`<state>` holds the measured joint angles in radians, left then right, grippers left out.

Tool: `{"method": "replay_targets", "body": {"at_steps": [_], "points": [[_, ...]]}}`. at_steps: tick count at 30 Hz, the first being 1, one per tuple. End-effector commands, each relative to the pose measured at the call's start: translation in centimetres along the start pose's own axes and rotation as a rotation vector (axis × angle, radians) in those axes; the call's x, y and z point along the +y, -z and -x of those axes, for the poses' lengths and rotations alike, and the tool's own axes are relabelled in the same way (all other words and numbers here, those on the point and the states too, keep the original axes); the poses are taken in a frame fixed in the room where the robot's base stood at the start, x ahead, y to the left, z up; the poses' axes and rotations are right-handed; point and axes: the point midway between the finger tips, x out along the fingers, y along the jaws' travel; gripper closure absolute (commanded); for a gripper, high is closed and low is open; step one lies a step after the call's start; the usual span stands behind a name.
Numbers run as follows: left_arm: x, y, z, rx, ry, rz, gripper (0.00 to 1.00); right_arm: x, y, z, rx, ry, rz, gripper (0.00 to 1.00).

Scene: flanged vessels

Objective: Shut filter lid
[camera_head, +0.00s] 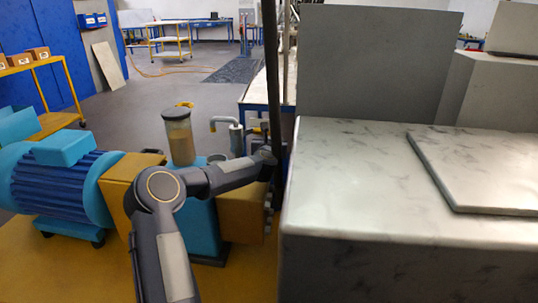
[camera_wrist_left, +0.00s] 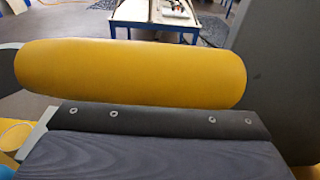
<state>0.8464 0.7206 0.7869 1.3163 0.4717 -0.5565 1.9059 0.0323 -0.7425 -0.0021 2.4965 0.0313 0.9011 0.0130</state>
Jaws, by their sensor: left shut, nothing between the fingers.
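My left arm reaches from the bottom of the head view to the right, and its gripper (camera_head: 268,160) is at the foot of a tall dark upright bar (camera_head: 273,70). The left gripper is shut and empty; its fingers are small and dark in the head view. In the left wrist view a thick yellow rounded bar (camera_wrist_left: 130,73) lies across, just beyond a dark bolted edge (camera_wrist_left: 160,120). I cannot tell whether the gripper touches the yellow bar. A grey surface (camera_wrist_left: 290,80) stands at the right there. I cannot tell which part is the filter lid. My right gripper is not in view.
A large marbled block (camera_head: 370,190) with a slab (camera_head: 480,170) on top fills the right. Open floor lies beyond.

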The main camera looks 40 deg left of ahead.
Motion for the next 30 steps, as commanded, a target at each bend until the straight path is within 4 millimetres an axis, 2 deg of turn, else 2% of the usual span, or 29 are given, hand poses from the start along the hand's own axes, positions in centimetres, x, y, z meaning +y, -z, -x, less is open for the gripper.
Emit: {"method": "replay_targets", "body": {"at_steps": [6, 13, 26, 30], "points": [[-0.1, 0.2, -1.4, 0.000, 0.001, 0.001, 1.00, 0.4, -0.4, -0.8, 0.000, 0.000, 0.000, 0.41], [0.0, 0.2, -2.1, 0.001, 0.000, 0.001, 1.00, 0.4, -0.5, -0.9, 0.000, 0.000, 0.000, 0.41], [0.0, 0.2, -2.1, 0.001, 0.001, 0.000, 1.00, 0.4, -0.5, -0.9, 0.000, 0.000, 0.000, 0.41], [0.0, 0.3, -1.1, 0.000, 0.001, -0.002, 1.00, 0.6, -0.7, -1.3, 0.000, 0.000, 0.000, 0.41]]}}
